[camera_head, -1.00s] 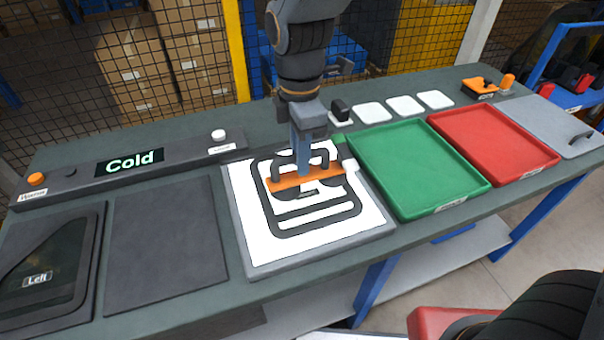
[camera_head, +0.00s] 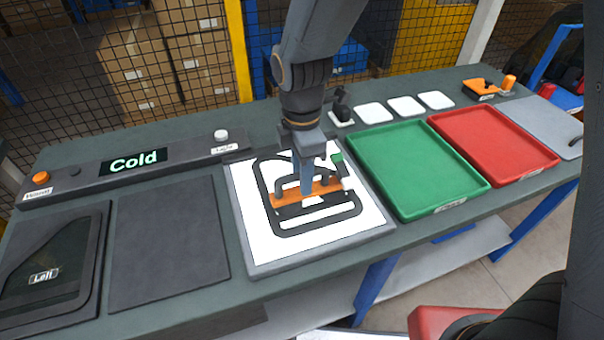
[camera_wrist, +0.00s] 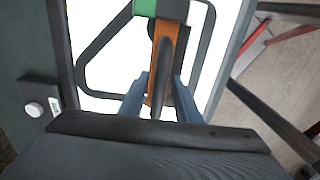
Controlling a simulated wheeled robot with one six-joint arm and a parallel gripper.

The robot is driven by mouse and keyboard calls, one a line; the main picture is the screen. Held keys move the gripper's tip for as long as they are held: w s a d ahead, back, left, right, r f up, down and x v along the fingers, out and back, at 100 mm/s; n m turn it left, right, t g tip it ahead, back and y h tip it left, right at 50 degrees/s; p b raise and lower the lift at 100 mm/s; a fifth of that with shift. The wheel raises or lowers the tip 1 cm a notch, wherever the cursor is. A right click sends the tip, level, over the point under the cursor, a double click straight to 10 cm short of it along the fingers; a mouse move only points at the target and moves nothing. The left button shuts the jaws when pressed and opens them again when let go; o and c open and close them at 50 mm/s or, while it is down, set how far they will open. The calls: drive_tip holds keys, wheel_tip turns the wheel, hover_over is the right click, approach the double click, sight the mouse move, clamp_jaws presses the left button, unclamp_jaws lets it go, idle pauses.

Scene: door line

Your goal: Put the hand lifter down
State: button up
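The hand lifter (camera_head: 290,199) is an orange bar with black handles and dark parts beneath, and a green and a white piece at its right end. It is over the lit white panel (camera_head: 250,225), within a dark rounded outline (camera_head: 290,229). My gripper (camera_head: 306,189) points down at the bar's middle. Whether the lifter's underside touches the surface cannot be told.
Green (camera_head: 415,165) and red (camera_head: 495,140) trays lie to the right. Three white pads (camera_head: 405,105) and an orange tool (camera_head: 482,88) are behind them. A "Cold" display (camera_head: 133,161) stands at the left. A bare dark plate (camera_head: 165,240) and a "Left" nest (camera_head: 45,265) lie left of the panel.

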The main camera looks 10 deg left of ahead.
drive_tip(key=shift+r, duration=0.1)
wheel_tip(320, 180, up, 12)
drive_tip(key=b, duration=0.3)
drive_tip(key=s+d+f+m, duration=0.1)
drive_tip(key=d+f+m, duration=0.2)
drive_tip(key=d+m, duration=0.4)
drive_tip(key=s+d+f+m, duration=0.1)
drive_tip(key=d+f+m, duration=0.3)
drive_tip(key=d+m, duration=0.4)
drive_tip(key=s+d+f+m+t, duration=0.1)
drive_tip(key=d+f+m, duration=0.3)
drive_tip(key=d+m, duration=0.4)
drive_tip(key=shift+d, duration=0.8)
drive_tip(key=shift+w, duration=0.1)
